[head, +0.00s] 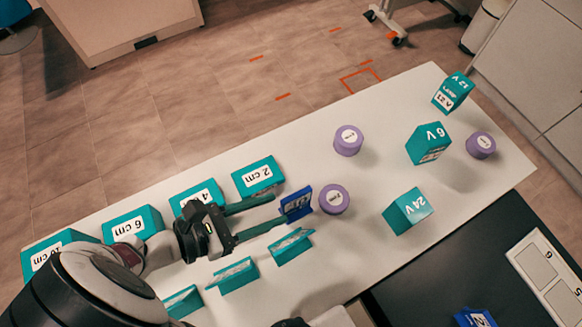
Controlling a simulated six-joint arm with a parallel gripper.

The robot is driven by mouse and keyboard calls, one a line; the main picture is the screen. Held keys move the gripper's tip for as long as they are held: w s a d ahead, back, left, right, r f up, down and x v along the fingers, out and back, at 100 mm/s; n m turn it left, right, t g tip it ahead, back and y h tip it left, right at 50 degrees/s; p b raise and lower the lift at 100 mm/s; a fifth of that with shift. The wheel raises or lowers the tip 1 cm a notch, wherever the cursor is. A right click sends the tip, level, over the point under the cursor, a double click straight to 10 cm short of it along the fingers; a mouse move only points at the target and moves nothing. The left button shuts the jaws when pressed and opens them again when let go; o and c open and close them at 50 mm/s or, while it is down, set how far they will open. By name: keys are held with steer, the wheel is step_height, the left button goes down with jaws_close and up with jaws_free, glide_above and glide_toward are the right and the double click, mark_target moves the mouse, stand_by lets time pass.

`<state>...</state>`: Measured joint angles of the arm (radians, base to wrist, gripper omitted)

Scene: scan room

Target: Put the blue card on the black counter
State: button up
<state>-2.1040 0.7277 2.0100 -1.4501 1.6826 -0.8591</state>
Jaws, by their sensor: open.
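A blue card (297,204) with white marking stands on the white table, beside a purple cylinder. My gripper (280,210) reaches in from the lower left with its two fingers apart. The fingertips are right at the near side of the blue card; I cannot tell whether they touch it. The black counter (437,262) is at the lower right, beyond the table's edge. Another blue piece (474,317) with a white mark lies on the counter, partly cut off by the bottom edge.
Several teal boxes with centimetre labels (258,176) line the table's back left. Teal cards (291,246) stand in front of them. Purple cylinders (334,199) and teal voltage blocks (408,211) stand to the right. A white numbered panel (535,248) lies on the counter.

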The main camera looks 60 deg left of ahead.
steer(key=shift+o, duration=0.4)
steer(key=v, duration=0.5)
steer(key=shift+s, duration=0.1)
steer(key=shift+o, duration=1.1)
steer(key=shift+s+r, duration=0.15)
steer(key=shift+s, duration=0.05)
steer(key=o, duration=0.5)
steer(key=shift+c, duration=0.2)
